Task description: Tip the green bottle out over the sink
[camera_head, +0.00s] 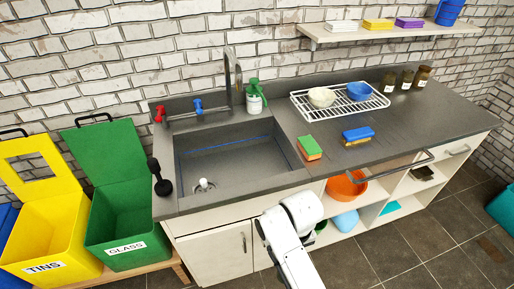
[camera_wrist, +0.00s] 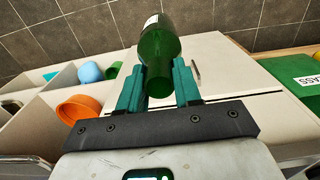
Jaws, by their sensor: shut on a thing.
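The green bottle (camera_wrist: 160,42) shows in the wrist view, with part of a white label at the upper edge. My gripper (camera_wrist: 158,76) is shut on it, with a teal finger on each side of its narrower part. In the head view my white arm is in front of the cabinet below the counter, and I cannot make out the gripper or bottle there.
A tap (camera_head: 237,75) and green soap bottle (camera_head: 255,98) stand behind the sink. A black-handled plunger-like tool (camera_head: 158,178) is at its left edge. The green glass bin (camera_head: 125,245) stands left.

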